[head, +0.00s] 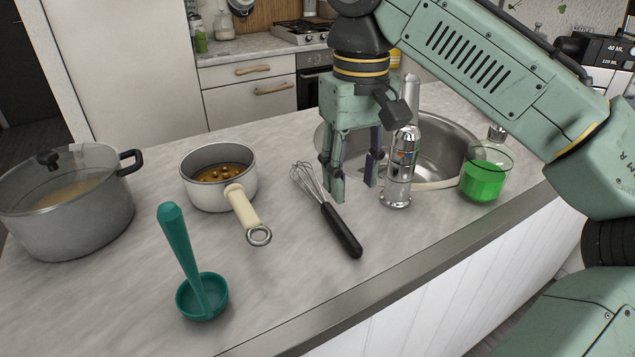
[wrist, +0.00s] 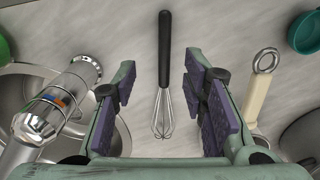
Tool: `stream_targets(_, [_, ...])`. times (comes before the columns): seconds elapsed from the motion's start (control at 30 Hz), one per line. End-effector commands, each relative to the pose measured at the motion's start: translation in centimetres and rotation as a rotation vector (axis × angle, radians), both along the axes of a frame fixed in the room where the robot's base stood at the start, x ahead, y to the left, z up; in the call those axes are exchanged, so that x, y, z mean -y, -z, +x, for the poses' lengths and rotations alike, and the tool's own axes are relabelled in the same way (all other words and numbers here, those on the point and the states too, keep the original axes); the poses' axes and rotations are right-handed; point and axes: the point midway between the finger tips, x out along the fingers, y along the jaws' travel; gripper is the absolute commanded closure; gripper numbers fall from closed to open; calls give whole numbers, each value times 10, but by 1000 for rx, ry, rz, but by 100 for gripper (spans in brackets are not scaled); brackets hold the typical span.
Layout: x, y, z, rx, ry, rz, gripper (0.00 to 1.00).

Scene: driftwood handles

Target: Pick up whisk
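The whisk (head: 339,226) lies on the grey counter, with a black handle toward the front edge and a wire head pointing back and left. My gripper (head: 352,192) points down and appears to be above the counter near the wire head, to the right of it in the head view. In the wrist view, the whisk (wrist: 164,60) lies between the two open fingers (wrist: 161,95), its wires level with the pads and its handle reaching beyond them. The fingers are apart and hold nothing. The exact height of the gripper above the whisk is hard to tell.
A white saucepan (head: 212,190), a teal ladle (head: 185,255) and a large pot (head: 75,215) are to the left.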

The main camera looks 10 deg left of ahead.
Motion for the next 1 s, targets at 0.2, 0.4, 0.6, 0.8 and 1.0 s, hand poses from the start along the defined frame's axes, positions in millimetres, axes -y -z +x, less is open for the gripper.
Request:
stream_targets(0.2, [-1,33,0,-1,-2,2,61])
stream_targets(0.4, [-2,47,0,1,0,-1,61])
stream_targets(0.6, [-5,77,-1,-2,0,-1,61])
stream_targets(0.8, [-6,92,-1,0,-1,1,61])
stream_targets(1.0, [-6,93,-1,0,-1,1,62])
